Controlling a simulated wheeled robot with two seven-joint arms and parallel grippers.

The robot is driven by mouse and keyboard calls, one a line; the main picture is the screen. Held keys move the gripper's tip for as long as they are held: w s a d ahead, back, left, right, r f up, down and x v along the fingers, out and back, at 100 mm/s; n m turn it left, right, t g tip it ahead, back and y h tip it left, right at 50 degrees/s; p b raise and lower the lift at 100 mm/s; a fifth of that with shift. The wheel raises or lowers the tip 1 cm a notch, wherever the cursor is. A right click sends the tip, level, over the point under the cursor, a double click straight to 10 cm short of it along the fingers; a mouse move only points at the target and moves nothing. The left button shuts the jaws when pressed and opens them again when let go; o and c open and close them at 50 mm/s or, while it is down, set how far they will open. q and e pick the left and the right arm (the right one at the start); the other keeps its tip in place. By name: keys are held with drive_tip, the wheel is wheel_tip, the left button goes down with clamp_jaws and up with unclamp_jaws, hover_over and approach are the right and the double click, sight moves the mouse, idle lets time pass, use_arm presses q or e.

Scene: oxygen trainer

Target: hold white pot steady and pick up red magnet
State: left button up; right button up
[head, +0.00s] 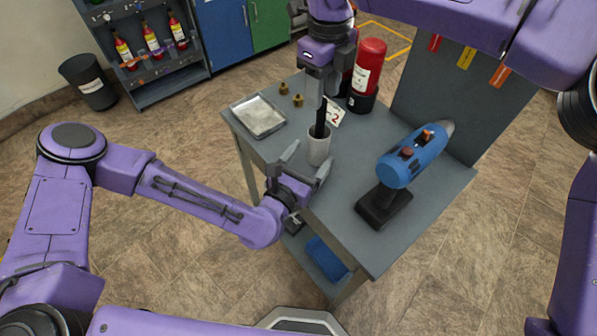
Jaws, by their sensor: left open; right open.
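The white pot (319,150) stands upright on the grey table. My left gripper (308,162) is open at the pot's near side, with its fingers spread to either side of it. I cannot tell whether they touch it. My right gripper (322,98) comes down from above, open, right over the pot. A dark upright piece (321,120) reaches from between its fingers toward the pot's mouth. I cannot tell whether it is part of the gripper or a separate thing. I cannot make out a red magnet; the inside of the pot is mostly hidden.
On the grey table (408,232), a blue drill-like device (402,166) stands at right. A metal tray (259,116) and small brass fittings (298,100) lie at left. A red cylinder (368,72) and a card with a red 2 (335,114) are behind the pot.

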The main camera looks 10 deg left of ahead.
use_arm(q)
drive_tip(key=x, duration=0.4)
drive_tip(key=c, duration=1)
use_arm(e)
drive_tip(key=shift+o, duration=0.8)
drive_tip(key=r+n, duration=0.2)
drive_tip(key=n, duration=0.1)
drive_tip(key=r+n, duration=0.1)
drive_tip(key=r, duration=0.1)
drive_tip(key=shift+w+a+n, duration=0.3)
drive_tip(key=shift+w+n, duration=0.05)
drive_tip(key=shift+n, duration=0.05)
drive_tip(key=n, duration=0.2)
drive_tip(key=r+n, duration=0.1)
drive_tip(key=n, duration=0.1)
drive_tip(key=shift+d+r, duration=0.1)
drive_tip(key=shift+d, duration=0.05)
drive_tip(key=n, duration=0.2)
drive_tip(key=shift+s+d+n, duration=0.1)
drive_tip(key=shift+n, duration=0.2)
approach(320, 135)
drive_tip(key=f, duration=0.3)
drive_tip(key=w+f, duration=0.1)
drive_tip(key=f, duration=0.1)
